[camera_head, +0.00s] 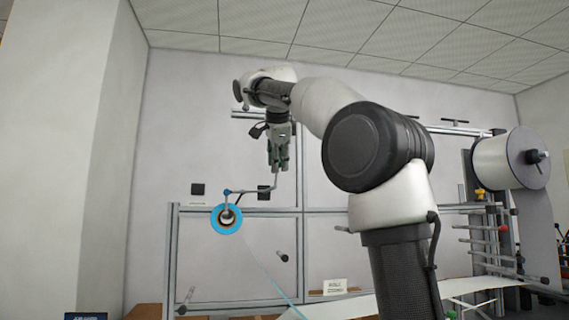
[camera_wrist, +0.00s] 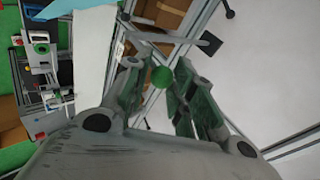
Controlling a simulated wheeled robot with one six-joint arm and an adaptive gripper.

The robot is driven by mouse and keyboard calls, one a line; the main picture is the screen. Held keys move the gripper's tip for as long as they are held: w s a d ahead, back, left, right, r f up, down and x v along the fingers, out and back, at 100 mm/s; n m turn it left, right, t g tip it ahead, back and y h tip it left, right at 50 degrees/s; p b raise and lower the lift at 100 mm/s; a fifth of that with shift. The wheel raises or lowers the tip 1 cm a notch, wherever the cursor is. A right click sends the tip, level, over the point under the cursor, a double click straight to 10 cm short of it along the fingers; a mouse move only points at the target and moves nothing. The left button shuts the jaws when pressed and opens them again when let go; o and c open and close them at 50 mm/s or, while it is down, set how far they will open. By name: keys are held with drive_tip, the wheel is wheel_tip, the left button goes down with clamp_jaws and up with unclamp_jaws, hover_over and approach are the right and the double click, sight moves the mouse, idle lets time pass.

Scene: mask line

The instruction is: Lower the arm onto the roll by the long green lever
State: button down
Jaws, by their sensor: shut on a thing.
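The roll (camera_head: 216,226) is a blue ring with a dark core, mounted on the frame left of centre in the head view. A thin grey rod (camera_head: 255,190) runs from a blue joint over the top of the roll and bends up to my gripper (camera_head: 277,166). My gripper points down, above and right of the roll. In the wrist view, a round green lever end (camera_wrist: 161,77) sits between the fingertips of my gripper (camera_wrist: 160,80), which are shut on it. I cannot tell whether the arm touches the roll.
A grey metal frame (camera_head: 174,260) stands along the back wall. A large white roll (camera_head: 490,162) with a black hub is at the right, above several rods. A pale web (camera_head: 350,305) runs along the bottom. The wall space left of the frame is clear.

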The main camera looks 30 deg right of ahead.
drive_tip(key=shift+w+a+n+h, duration=0.25)
drive_tip(key=shift+a+n+h, duration=0.1)
drive_tip(key=shift+a+h, duration=0.25)
drive_tip(key=shift+w+a+n+h, duration=0.2)
drive_tip(key=shift+a+n+h, duration=0.2)
drive_tip(key=shift+h, duration=0.3)
drive_tip(key=c, duration=1.7)
unclamp_jaws()
drive_tip(key=o, duration=0.4)
drive_tip(key=shift+w+d+f, duration=0.1)
drive_tip(key=shift+w+f, duration=0.05)
drive_tip(key=shift+o, duration=0.2)
drive_tip(key=v, duration=1.2)
drive_tip(key=shift+w, duration=0.1)
